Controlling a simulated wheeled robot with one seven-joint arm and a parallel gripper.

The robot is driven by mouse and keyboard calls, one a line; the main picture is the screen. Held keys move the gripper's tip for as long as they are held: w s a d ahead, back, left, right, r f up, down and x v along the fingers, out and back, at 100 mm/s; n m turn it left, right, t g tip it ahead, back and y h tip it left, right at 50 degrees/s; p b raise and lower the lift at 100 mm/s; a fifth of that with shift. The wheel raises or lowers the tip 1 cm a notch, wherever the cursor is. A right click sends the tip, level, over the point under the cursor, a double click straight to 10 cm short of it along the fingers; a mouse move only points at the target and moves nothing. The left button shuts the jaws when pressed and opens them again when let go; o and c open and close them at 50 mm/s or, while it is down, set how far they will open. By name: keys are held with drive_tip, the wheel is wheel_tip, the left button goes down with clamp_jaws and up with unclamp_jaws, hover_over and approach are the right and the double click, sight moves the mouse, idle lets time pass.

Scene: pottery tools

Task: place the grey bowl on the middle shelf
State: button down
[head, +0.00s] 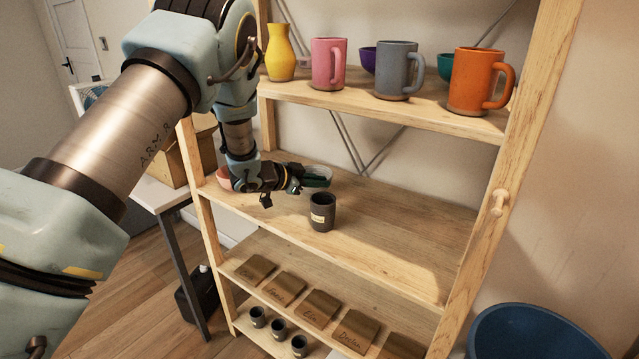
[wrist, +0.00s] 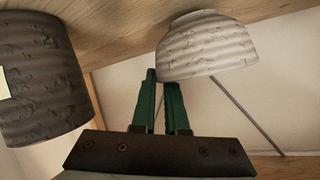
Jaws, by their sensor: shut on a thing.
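The grey bowl (head: 318,171) is at the middle shelf (head: 390,230), towards its back, and is partly hidden by my gripper (head: 304,183) in the head view. In the wrist view the light grey, ribbed bowl (wrist: 207,48) shows upside down, its base close to the wooden surface. I cannot tell whether the base touches the shelf. My gripper's green fingers (wrist: 162,88) are shut on the bowl's rim. The tip of one finger is hidden by the bowl.
A dark labelled cup (head: 322,213) stands on the middle shelf, just in front of my gripper. A pink bowl (head: 224,178) is partly hidden behind my arm. Mugs and a yellow vase (head: 280,55) fill the upper shelf. The middle shelf's right part is clear.

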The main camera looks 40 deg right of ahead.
drive_tip(key=shift+f, duration=0.5)
drive_tip(key=c, duration=0.9)
unclamp_jaws()
drive_tip(key=shift+f, duration=0.15)
drive_tip(key=shift+c, duration=0.2)
drive_tip(key=shift+a+r, duration=0.1)
drive_tip(key=shift+r, duration=0.1)
drive_tip(key=b+v, duration=0.2)
drive_tip(key=v, duration=0.9)
drive_tip(key=shift+a+b, duration=0.35)
drive_tip(key=shift+a, duration=0.05)
drive_tip(key=shift+w+r, duration=0.1)
drive_tip(key=shift+r, duration=0.05)
